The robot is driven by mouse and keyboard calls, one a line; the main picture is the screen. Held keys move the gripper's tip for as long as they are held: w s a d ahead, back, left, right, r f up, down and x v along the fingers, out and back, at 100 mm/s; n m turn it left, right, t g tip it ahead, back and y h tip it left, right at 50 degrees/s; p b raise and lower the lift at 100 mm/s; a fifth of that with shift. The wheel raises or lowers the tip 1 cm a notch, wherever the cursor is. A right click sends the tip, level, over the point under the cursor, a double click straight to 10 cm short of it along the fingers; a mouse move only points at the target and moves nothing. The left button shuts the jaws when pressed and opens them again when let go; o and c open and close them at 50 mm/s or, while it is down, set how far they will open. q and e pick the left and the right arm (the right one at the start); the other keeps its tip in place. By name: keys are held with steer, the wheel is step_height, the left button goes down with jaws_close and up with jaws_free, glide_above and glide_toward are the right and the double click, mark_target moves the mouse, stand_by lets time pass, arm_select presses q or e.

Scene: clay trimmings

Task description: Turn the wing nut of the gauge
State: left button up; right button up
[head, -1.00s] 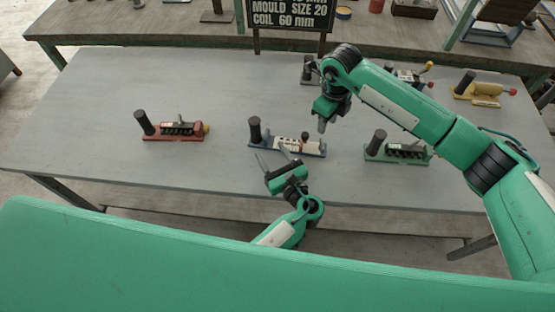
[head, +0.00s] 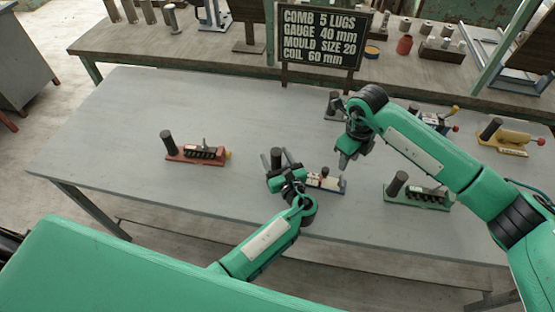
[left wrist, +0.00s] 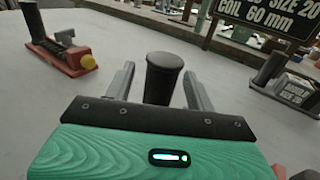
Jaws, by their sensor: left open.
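In the left wrist view, a black upright post (left wrist: 163,80) stands between the open fingers, apparently not gripped. My right gripper (head: 347,160) hangs just above and right of the blue-based tool, pointing down; its jaw opening is unclear.
A red tool (head: 195,158), a green tool (head: 418,197), a yellow tool (head: 508,140) and a grey one (head: 333,108) stand around. A sign (head: 322,35) reads "GAUGE 40 mm". The table's left part (head: 100,140) is clear.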

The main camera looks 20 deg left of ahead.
mark_target(341, 182)
arm_select(q)
jaws_close()
arm_select(e)
steer(key=o, duration=0.6)
steer(key=shift+o, duration=0.2)
steer(key=w+d+r+m+g+y, duration=0.1)
steer(key=d+m+y, duration=0.35)
steer(key=m, duration=2.15)
steer(key=shift+m, duration=0.3)
steer(key=x, duration=1.1)
steer(key=shift+d+f, duration=0.2)
steer(key=shift+f, duration=0.15)
